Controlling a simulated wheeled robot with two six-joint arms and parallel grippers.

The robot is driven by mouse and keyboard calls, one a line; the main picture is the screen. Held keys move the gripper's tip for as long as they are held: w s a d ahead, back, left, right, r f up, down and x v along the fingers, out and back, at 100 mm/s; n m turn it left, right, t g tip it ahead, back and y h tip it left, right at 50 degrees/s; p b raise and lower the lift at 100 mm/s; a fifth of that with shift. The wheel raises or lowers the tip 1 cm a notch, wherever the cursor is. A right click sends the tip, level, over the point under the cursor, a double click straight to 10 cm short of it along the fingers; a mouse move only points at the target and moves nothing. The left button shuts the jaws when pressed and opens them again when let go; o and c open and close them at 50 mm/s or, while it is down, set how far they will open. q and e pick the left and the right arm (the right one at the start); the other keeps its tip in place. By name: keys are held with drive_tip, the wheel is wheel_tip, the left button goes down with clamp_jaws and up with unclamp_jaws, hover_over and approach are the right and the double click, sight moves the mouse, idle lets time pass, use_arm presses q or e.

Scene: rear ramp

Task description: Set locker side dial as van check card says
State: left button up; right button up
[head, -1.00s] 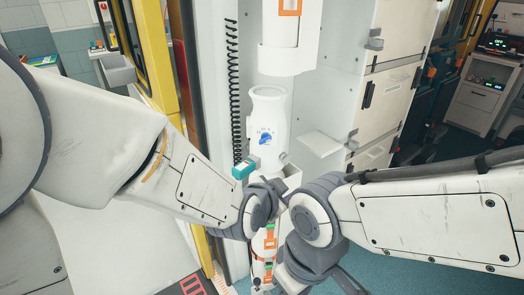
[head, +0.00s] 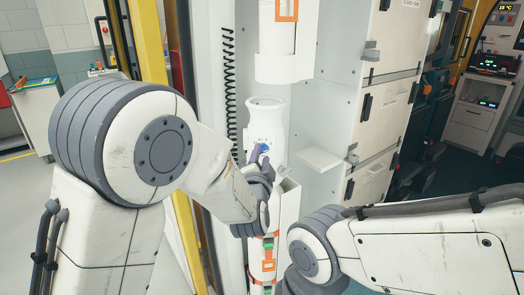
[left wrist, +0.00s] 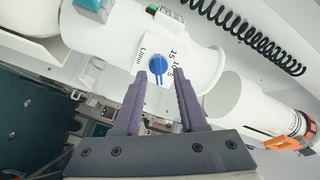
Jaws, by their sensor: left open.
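The blue dial (head: 264,148) is on a white cylinder-shaped body (head: 266,115) beside the lockers. In the left wrist view the dial (left wrist: 157,66) has a narrow grip bar and printed marks including 5, 10, 15 and L/min. My left gripper (head: 262,166) is at the dial and partly covers it. In the left wrist view its fingers (left wrist: 160,84) are open, one either side of the dial's lower part, with gaps showing. My right arm comes in from the right, but its gripper is not in view. I cannot make out the check card.
White lockers (head: 388,95) with black latches stand to the right, with a small white shelf (head: 316,158) beside the cylinder. A black coiled cord (head: 229,90) hangs to the left. Another white cylinder (head: 284,60) is above. Orange-banded cylinders (head: 263,262) are below.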

sight(263, 150)
use_arm(q)
drive_tip(key=shift+w+d, duration=0.15)
drive_tip(key=shift+w, duration=0.95)
clamp_jaws()
